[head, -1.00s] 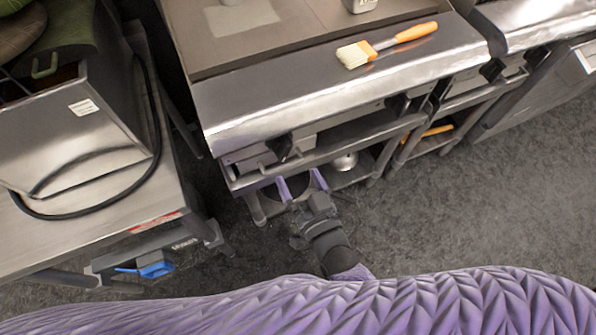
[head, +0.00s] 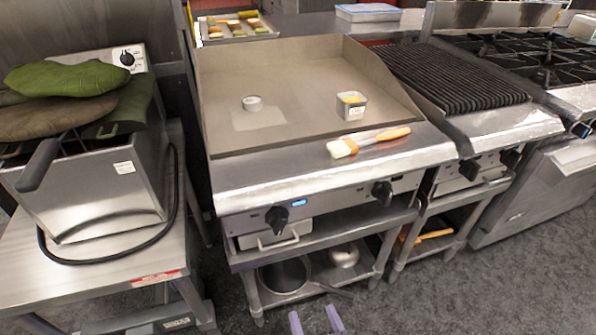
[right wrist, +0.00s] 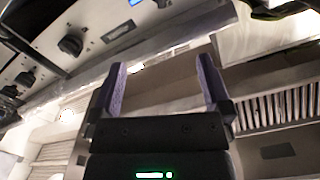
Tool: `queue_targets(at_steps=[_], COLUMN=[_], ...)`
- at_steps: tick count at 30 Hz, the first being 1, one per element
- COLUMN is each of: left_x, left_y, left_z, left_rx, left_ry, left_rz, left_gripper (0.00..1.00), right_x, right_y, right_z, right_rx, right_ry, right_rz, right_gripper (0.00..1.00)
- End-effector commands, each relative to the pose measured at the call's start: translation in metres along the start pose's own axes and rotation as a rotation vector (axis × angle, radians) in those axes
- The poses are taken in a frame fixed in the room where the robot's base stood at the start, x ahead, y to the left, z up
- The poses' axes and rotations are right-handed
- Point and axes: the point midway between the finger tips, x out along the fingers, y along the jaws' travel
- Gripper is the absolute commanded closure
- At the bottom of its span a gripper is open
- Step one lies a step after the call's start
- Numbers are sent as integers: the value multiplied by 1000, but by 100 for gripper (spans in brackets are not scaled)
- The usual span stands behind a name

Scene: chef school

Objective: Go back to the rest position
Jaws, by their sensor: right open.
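My right gripper (head: 316,320) shows only as two purple fingertips at the bottom edge of the head view, in front of the griddle stand's lower shelf. In the right wrist view its purple fingers (right wrist: 163,88) are spread apart with nothing between them. It is open and empty. The griddle's front panel with its knobs (right wrist: 70,45) is at the upper left of that view. My left gripper is not in view.
A fryer (head: 95,190) stands left. A pan (head: 284,275) sits on the shelf below. Grey floor (head: 440,300) is clear at right.

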Motion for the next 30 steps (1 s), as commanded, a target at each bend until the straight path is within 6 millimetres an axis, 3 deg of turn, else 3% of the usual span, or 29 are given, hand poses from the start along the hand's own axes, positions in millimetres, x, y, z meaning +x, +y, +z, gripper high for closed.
queue_targets(at_steps=[11, 20, 26, 30], left_x=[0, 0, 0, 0], left_y=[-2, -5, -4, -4], left_z=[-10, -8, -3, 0], left_rx=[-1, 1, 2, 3], left_ry=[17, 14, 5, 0], left_rz=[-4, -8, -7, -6], left_gripper=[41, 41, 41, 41], right_x=[-29, -64, -120, -186], right_y=[75, 176, 239, 286], right_z=[-4, -42, 3, 32], right_rx=[-223, -537, -619, -670], right_ry=[-87, -209, -527, -812], right_rz=[-27, -65, 100, 238], right_gripper=[1, 1, 1, 1])
